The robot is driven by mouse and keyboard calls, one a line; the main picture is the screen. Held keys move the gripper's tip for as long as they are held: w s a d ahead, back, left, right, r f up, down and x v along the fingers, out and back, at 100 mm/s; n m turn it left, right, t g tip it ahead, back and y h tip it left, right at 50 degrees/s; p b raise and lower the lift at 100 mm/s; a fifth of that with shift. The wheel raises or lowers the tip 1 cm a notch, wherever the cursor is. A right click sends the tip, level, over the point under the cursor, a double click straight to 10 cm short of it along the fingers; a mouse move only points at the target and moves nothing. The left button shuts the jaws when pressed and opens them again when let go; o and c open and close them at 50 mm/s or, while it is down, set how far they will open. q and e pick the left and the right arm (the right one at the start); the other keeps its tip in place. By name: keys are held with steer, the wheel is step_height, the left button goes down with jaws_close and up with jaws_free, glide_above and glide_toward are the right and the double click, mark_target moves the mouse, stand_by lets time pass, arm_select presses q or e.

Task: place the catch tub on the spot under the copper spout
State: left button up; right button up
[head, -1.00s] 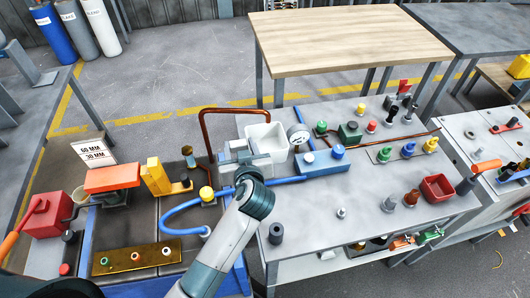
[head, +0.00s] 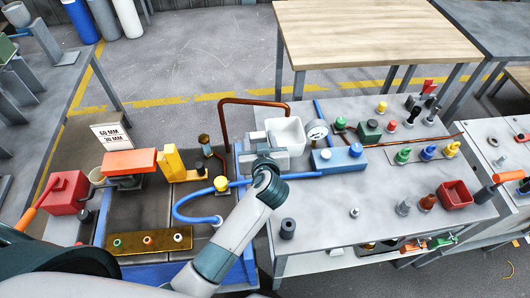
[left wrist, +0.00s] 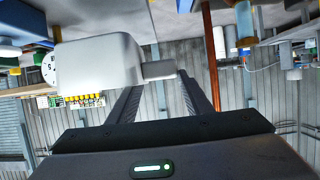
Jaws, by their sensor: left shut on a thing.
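The catch tub (head: 287,134) is a white open box near the table's back left corner. The copper spout (head: 256,101) is an arched pipe whose end comes down at the tub's back edge in the head view. Whether that end is over the opening or behind it is hard to tell. The spot under the spout is hidden. My left gripper (head: 268,141) is shut on the tub's side tab. In the left wrist view the tub (left wrist: 98,62) shows beside the fingers (left wrist: 160,88), its grey tab between them. The copper pipe (left wrist: 211,55) stands near. My right gripper is out of view.
A round gauge (head: 317,131) and a blue block (head: 338,159) stand right of the tub. A blue hose (head: 180,207) curves at the left. A red bin (head: 455,194) and several coloured knobs stand farther right. The table's front middle is fairly clear.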

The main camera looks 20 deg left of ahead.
arm_select(q)
step_height(320, 180, down, 7)
stand_by(0.8)
steer(key=o, duration=1.3)
steer(key=b+v, duration=0.1)
steer(key=v, duration=1.1)
